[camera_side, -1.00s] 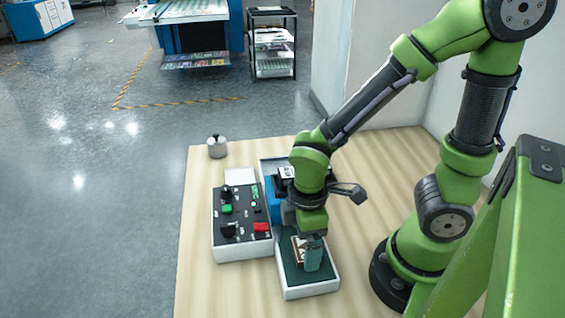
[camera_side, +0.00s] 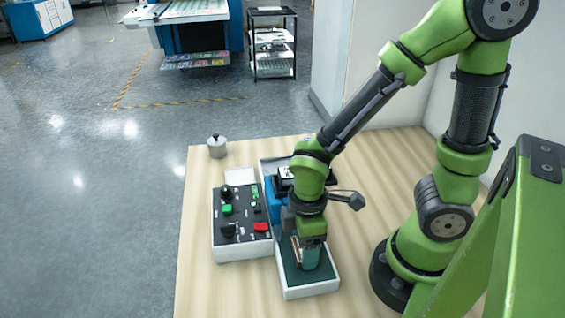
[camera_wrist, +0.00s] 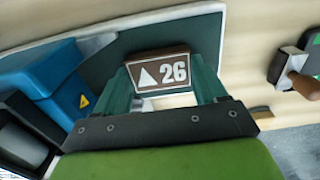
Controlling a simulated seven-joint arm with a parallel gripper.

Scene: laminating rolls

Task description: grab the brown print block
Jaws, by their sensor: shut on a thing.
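The brown print block (camera_wrist: 158,70) shows in the wrist view with a white triangle and the number 26 on its face. My gripper (camera_wrist: 162,85) is shut on it, with one teal finger at each side of the block. In the side view my gripper (camera_side: 306,255) points down over the dark green bed of the white-edged tray (camera_side: 313,289). The block is mostly hidden behind the fingers there, with only a brown sliver (camera_side: 295,250) showing at the left. I cannot tell whether the block still touches the bed.
A blue machine part (camera_side: 274,200) stands at the back left of the tray, close to my gripper. A control box (camera_side: 238,255) with green, black and red controls is left of it. A metal weight (camera_side: 217,147) stands near the table's far corner. The table's front left is clear.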

